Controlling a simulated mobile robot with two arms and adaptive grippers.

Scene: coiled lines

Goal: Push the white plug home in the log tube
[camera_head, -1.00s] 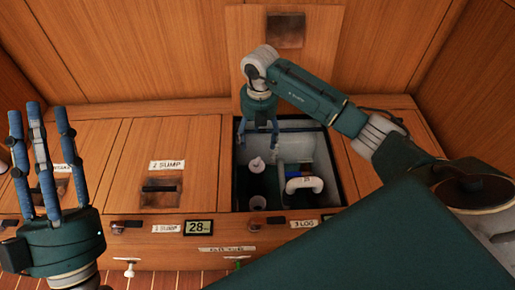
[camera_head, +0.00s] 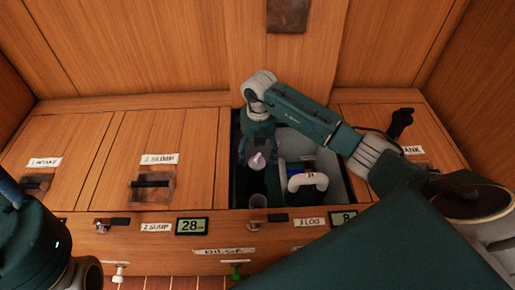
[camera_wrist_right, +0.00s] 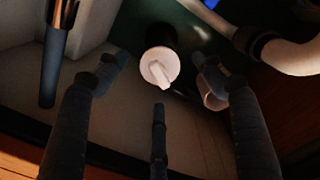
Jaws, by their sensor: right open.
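The white plug (camera_head: 257,161) is in the open bilge compartment, at the upper end of a dark upright tube (camera_head: 257,184). In the right wrist view the plug (camera_wrist_right: 152,60) is a pale disc with a raised tab, against the dark tube (camera_wrist_right: 148,36). I cannot tell how deep it sits. My right gripper (camera_head: 258,149) reaches down into the compartment over the plug. In the wrist view its open fingers (camera_wrist_right: 157,82) spread around the plug, with no clear contact. My left gripper's body (camera_head: 32,240) is at the lower left, its fingers mostly out of frame.
A white bent pipe (camera_head: 308,181) stands right of the tube, near the fingers. The compartment walls (camera_head: 349,189) are close around the gripper. Closed wooden lids (camera_head: 188,134) lie to the left. A small display (camera_head: 193,226) is on the front edge.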

